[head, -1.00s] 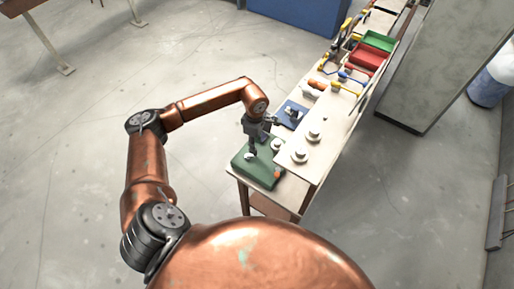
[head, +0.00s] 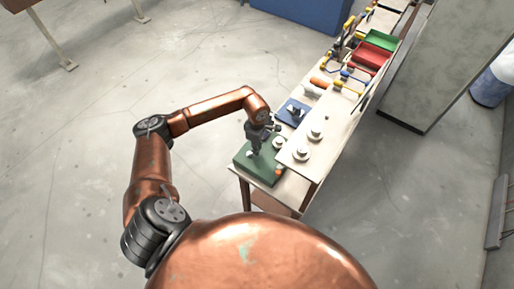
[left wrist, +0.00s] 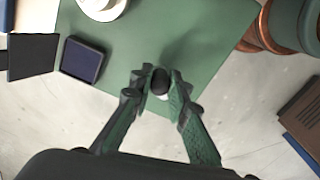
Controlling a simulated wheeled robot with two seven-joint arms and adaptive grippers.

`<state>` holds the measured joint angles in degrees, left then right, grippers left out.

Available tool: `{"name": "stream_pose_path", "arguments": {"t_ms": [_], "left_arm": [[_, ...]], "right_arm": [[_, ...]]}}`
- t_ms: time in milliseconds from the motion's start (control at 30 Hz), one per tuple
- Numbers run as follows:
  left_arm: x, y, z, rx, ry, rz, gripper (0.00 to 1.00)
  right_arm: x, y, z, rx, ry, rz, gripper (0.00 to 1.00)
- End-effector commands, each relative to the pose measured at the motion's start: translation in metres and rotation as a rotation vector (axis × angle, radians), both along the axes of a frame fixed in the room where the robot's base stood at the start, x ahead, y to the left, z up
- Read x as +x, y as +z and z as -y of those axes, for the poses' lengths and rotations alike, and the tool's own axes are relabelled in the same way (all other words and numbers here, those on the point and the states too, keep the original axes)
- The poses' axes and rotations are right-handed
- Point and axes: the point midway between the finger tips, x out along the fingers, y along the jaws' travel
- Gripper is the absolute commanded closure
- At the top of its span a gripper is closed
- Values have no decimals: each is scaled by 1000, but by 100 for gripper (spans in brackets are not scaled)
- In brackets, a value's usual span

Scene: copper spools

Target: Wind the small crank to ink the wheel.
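A green board (head: 246,170) lies on the near end of the workbench and fills much of the left wrist view (left wrist: 205,40). My left gripper (head: 255,152) is over the board, pointing down. In the left wrist view, its two fingers (left wrist: 160,77) converge on both sides of a small dark knob (left wrist: 160,82) with a pale part below it, and appear shut on it. The knob seems to be the crank's handle; the crank's arm is hidden. A pale round wheel or spool (left wrist: 103,6) is cut off by the top edge. My right gripper is not in view.
A dark square pad (left wrist: 82,60) lies left of the fingers. A small orange thing (head: 279,171) is at the board's right edge. Pale spools (head: 301,153) stand on the raised shelf (head: 327,147) close on the right. A blue board (head: 287,117) lies farther back.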

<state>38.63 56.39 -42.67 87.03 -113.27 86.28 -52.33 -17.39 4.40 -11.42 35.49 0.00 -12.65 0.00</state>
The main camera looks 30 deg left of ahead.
Motion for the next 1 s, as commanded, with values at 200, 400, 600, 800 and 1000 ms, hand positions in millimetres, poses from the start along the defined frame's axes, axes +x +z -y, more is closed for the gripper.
{"name": "stream_pose_path", "arguments": {"t_ms": [200, 400, 600, 800, 1000], "left_arm": [[0, 0, 0, 0, 0, 0, 100], [0, 0, 0, 0, 3, 0, 100], [1, -1, -1, 0, 43, 0, 100], [5, -1, -4, 1, 155, 2, 100], [9, -2, -9, 1, 327, 2, 100]], "right_arm": [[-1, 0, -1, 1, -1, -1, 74], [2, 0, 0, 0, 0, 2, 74], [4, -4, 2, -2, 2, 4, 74], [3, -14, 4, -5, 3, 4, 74], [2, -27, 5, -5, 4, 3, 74]]}}
